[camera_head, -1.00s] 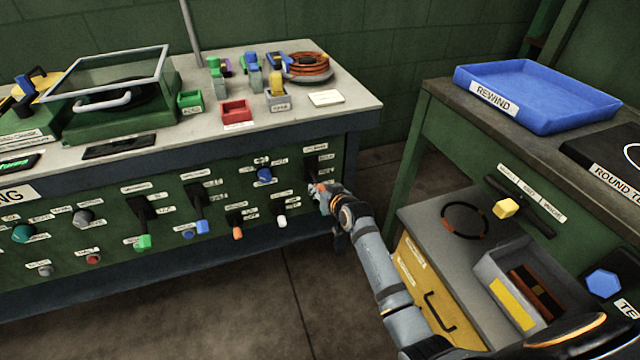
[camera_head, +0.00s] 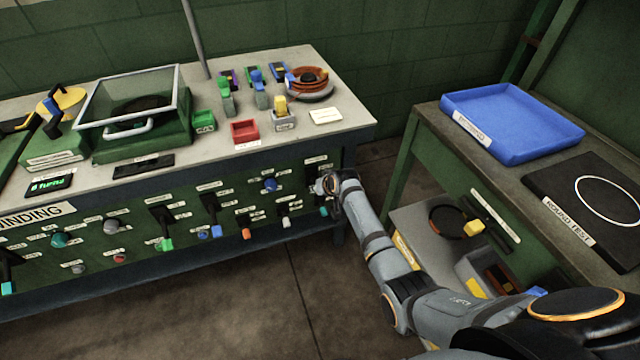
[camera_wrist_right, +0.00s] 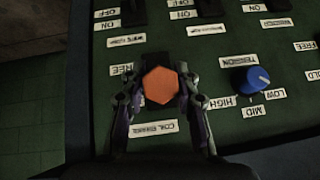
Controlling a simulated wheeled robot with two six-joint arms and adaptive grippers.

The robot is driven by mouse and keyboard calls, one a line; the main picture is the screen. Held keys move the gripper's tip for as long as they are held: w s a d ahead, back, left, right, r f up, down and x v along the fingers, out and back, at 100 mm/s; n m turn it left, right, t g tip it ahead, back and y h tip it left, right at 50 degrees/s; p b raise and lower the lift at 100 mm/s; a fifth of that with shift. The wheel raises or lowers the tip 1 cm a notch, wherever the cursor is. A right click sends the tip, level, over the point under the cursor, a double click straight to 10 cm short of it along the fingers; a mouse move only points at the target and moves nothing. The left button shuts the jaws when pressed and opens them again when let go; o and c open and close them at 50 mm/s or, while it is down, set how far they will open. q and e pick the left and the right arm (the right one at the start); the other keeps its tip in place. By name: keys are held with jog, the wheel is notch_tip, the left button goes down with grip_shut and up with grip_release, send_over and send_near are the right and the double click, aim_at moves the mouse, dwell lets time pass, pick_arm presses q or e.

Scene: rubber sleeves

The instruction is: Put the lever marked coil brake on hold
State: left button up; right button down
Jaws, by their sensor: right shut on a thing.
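The coil brake lever shows in the right wrist view as an orange hexagonal handle end (camera_wrist_right: 160,85), seen end-on. The coil brake label (camera_wrist_right: 155,129) lies beside it and reads upside down in that view. My right gripper (camera_wrist_right: 159,92) is shut on the lever, one finger on each side of the handle. In the head view my right gripper (camera_head: 323,186) is at the right end of the green panel and hides the handle. A label partly reading "FREE" (camera_wrist_right: 122,69) is next to the handle; I cannot see a hold label for this lever clearly. My left gripper is out of view.
A blue tension dial (camera_head: 270,184) sits left of the gripper in the head view. Levers with white (camera_head: 286,222) and teal (camera_head: 323,211) handles are just below. The side bench with a blue tray (camera_head: 510,125) stands at the right, floor between.

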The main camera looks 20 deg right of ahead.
jog(key=shift+w+r+g+p, duration=0.35)
jog(key=shift+r+g+p, duration=0.35)
jog(key=shift+g+p, duration=0.15)
jog(key=c, duration=1)
grip_release()
jog(key=v, duration=1.2)
jog(key=shift+w, duration=0.1)
